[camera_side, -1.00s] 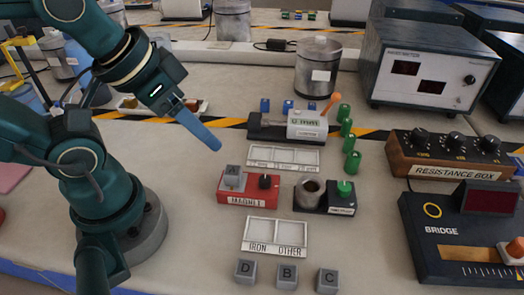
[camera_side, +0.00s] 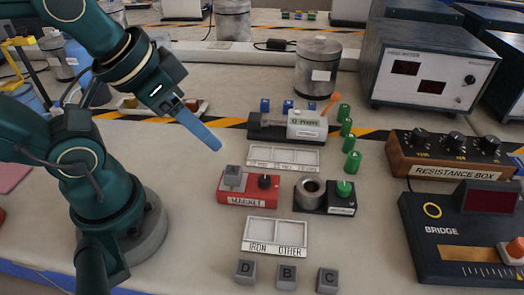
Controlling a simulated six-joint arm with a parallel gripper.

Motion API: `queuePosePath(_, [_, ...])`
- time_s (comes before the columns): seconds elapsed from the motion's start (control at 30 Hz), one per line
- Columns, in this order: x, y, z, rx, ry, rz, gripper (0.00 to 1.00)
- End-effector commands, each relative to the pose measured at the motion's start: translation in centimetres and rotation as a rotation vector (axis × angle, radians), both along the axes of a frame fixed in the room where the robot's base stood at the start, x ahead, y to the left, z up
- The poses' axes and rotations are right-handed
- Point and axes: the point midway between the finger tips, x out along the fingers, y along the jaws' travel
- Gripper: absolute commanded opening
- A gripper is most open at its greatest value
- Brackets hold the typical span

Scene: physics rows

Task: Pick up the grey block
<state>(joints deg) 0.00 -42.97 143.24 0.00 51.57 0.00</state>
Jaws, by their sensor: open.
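A grey block (camera_side: 233,176) sits on the left part of the red magnet unit (camera_side: 240,198). Three more grey blocks stand in a row on the table at the front: one marked D (camera_side: 246,270), one marked B (camera_side: 287,275) and one marked C (camera_side: 327,280). My gripper (camera_side: 217,147), with blue fingers, is open and empty. In the picture it is above and left of the block on the magnet unit, apart from it. The fingers overlap in this view, so the gap between them is hidden.
A white two-part tray (camera_side: 274,216) marked IRON and OTHER lies in front of the magnet unit. Another divided tray (camera_side: 283,145) lies behind it. A dark unit (camera_side: 326,208) with a metal cup stands to the right, and green cylinders (camera_side: 352,161) stand beyond. Bare table lies left of the magnet unit.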

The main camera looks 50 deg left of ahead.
Motion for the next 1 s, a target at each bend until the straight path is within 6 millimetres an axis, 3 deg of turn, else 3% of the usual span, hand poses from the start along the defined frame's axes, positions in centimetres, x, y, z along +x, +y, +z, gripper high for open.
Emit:
queuePosePath(0.37, [0.0,0.0,0.0,0.0,0.0,0.0,0.6])
queuePosePath(0.4, [0.0,0.0,0.0,0.0,0.0,0.0,0.72])
queuePosePath(0.73, [0.0,0.0,0.0,0.004,0.0,-0.008,0.72])
queuePosePath(1.0, [0.89,-0.01,0.59,0.126,0.036,-0.246,0.72])
